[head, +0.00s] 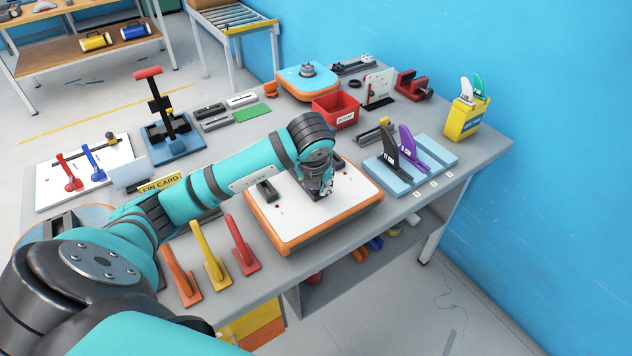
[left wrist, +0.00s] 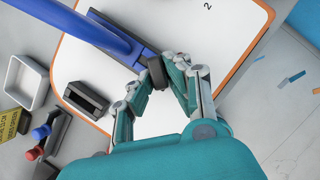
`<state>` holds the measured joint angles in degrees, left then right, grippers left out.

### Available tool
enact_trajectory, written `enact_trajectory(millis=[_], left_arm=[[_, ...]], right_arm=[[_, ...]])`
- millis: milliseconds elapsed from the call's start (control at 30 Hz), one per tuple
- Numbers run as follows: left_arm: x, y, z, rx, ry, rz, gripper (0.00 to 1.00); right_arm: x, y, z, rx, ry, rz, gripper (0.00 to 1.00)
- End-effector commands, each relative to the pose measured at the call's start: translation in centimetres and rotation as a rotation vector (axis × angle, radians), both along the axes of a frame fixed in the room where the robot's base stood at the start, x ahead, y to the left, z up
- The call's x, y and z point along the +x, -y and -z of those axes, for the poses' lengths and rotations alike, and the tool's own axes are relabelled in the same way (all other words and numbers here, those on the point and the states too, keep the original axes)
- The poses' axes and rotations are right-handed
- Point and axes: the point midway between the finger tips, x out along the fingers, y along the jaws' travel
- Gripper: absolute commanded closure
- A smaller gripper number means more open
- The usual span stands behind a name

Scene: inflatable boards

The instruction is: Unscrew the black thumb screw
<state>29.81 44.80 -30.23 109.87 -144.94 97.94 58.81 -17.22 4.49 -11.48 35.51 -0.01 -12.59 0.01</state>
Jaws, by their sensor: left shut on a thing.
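The white board with an orange rim (head: 345,215) lies on the bench under my left gripper (head: 322,188); its number 2 corner shows in the left wrist view (left wrist: 228,28). In that view my left gripper (left wrist: 163,84) is shut on a small black knob, seemingly the black thumb screw (left wrist: 157,72). The knob is at the end of a black fin box (left wrist: 112,32). A long blue part (left wrist: 82,22) rises over this box toward the camera. The arm and gripper hide the knob and blue part in the head view. My right gripper is not in view.
A second black box (head: 266,189) is on the board, left of my gripper. Right of the board, a light blue rack (head: 430,150) holds black and purple fins. A red bin (head: 335,109) is behind. Orange, yellow and red handled tools (head: 211,258) stand at the front edge.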

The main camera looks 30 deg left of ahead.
Motion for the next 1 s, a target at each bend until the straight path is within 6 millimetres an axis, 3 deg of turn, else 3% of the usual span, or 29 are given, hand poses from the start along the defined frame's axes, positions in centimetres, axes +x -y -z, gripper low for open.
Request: enact_trajectory(millis=[367, 600, 900, 1000], left_arm=[[0.00, 0.19, 0.16, -0.002, -0.002, -0.070, 1.00], [0.21, 0.43, 0.15, -0.002, -0.003, -0.328, 1.00], [0.14, 0.41, 0.23, -0.002, -0.005, -0.358, 1.00], [0.29, 0.61, 0.19, -0.003, -0.005, -0.446, 1.00]], right_arm=[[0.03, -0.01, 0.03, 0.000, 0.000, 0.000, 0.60], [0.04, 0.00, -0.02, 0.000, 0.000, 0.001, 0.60], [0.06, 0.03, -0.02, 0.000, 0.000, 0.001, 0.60], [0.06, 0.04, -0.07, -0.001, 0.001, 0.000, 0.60]])
